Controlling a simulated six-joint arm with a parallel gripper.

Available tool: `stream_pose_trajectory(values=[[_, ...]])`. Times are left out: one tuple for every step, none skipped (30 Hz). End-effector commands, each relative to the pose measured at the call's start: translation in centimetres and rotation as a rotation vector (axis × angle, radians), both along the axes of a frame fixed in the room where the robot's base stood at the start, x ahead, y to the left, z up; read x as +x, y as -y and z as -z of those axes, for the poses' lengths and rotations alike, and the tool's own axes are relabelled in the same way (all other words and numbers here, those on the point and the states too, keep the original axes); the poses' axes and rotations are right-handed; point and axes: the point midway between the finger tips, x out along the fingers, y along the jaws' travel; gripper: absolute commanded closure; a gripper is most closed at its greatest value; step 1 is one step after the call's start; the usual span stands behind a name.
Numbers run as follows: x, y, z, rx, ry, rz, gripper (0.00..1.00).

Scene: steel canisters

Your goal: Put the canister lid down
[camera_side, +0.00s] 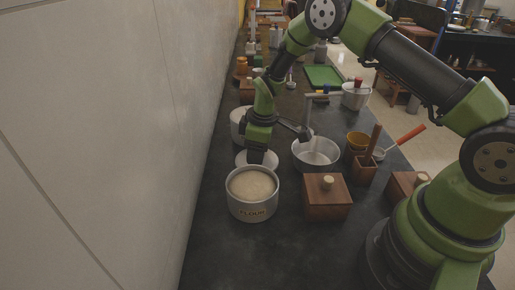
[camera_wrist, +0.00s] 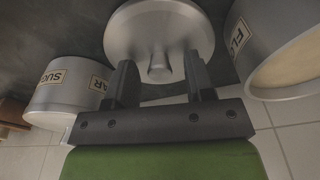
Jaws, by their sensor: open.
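The round steel canister lid (camera_wrist: 159,27) lies flat on the dark counter in the wrist view, its knob (camera_wrist: 160,68) pointing toward my gripper. My gripper (camera_wrist: 158,75) is open, with one finger on each side of the knob and a gap showing beside it. In the side view the lid (camera_side: 243,158) shows as a pale disc, partly hidden behind my gripper (camera_side: 256,158). The open flour canister (camera_side: 252,208) stands in front of it, full of pale flour; its side also shows at the right of the wrist view (camera_wrist: 262,45).
A sugar canister (camera_wrist: 62,92) stands left in the wrist view; a canister (camera_side: 237,122) shows behind my gripper in the side view. A metal bowl (camera_side: 316,153) and a wooden box (camera_side: 327,197) stand to the right. The wall (camera_side: 165,130) runs close along the left.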

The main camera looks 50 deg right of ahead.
Motion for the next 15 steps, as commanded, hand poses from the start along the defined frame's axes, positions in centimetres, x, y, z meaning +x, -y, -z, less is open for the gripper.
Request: stream_pose_trajectory(values=[[0.0,0.0,-0.1,0.000,0.000,0.000,0.51],[0.0,0.0,-0.3,0.000,0.001,0.000,0.51],[0.0,0.0,-0.6,0.000,0.001,0.000,0.51],[0.0,0.0,-0.9,0.000,0.002,0.000,0.51],[0.0,0.1,-1.3,-0.001,0.003,0.000,0.51],[0.0,0.1,-1.9,0.000,0.005,0.000,0.51],[-0.1,0.1,-2.4,0.000,0.004,0.001,0.51],[-0.2,0.2,-3.1,0.000,0.005,0.001,0.51],[-0.3,0.2,-3.9,-0.001,0.006,0.000,0.51],[-0.3,0.3,-4.6,-0.001,0.006,0.000,0.51],[-0.4,0.3,-5.3,0.000,0.006,0.000,0.51],[-0.5,0.4,-6.3,0.000,0.007,0.000,0.51],[-0.6,0.4,-7.0,0.000,0.007,-0.001,0.51],[-0.6,0.5,-7.6,-0.001,0.006,-0.001,0.51],[-0.7,0.5,-8.4,0.001,0.007,-0.001,0.51]])
